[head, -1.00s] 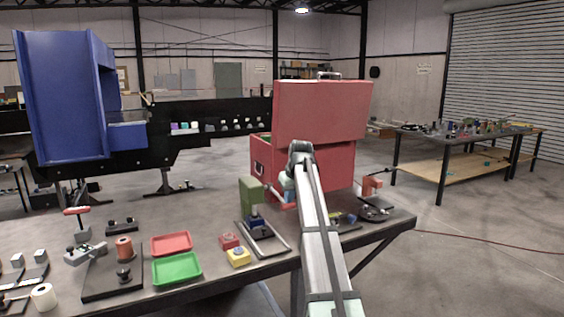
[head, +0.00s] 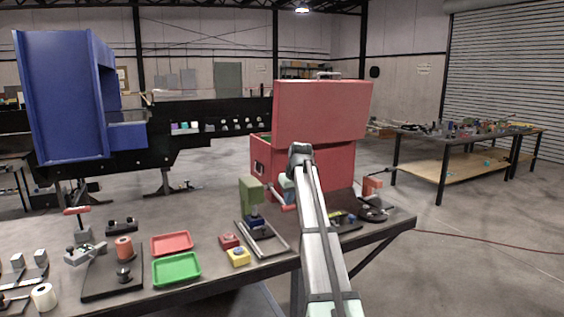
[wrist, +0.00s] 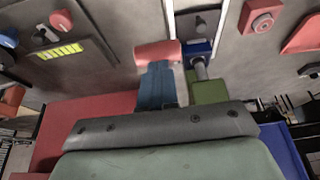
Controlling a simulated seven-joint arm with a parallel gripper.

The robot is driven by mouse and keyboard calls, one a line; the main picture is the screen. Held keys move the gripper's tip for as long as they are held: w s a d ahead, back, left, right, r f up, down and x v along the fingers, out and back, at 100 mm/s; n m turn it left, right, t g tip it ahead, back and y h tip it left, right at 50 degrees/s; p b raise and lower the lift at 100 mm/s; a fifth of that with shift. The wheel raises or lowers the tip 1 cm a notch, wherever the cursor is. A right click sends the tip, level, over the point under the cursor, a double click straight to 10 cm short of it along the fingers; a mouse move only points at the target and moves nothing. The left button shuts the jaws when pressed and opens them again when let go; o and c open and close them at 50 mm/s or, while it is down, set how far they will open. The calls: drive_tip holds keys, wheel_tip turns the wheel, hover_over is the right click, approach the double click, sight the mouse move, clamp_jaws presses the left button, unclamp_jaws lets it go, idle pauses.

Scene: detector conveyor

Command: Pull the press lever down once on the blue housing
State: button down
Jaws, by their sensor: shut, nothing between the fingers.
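The press has a green upright (head: 250,190) and a blue block (head: 254,221) low on a dark base plate. In the wrist view the green upright (wrist: 208,88), a silver ram and the blue block (wrist: 199,47) show right of my fingers. The lever's red grip (head: 288,208) sticks out to the right of the upright; it also shows in the wrist view (wrist: 158,52). My gripper (head: 288,196) is shut and empty, its bluish fingers (wrist: 158,80) close against the red grip. I cannot tell exact contact. The press's own housing looks green; a large blue cabinet (head: 65,95) stands far left.
A large red case (head: 320,110) stands close behind my gripper. A dark round fixture (head: 374,213) sits to the right.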

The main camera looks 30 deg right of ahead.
drive_tip(key=shift+s+f, duration=0.15)
drive_tip(key=shift+f, duration=0.35)
idle(1.0)
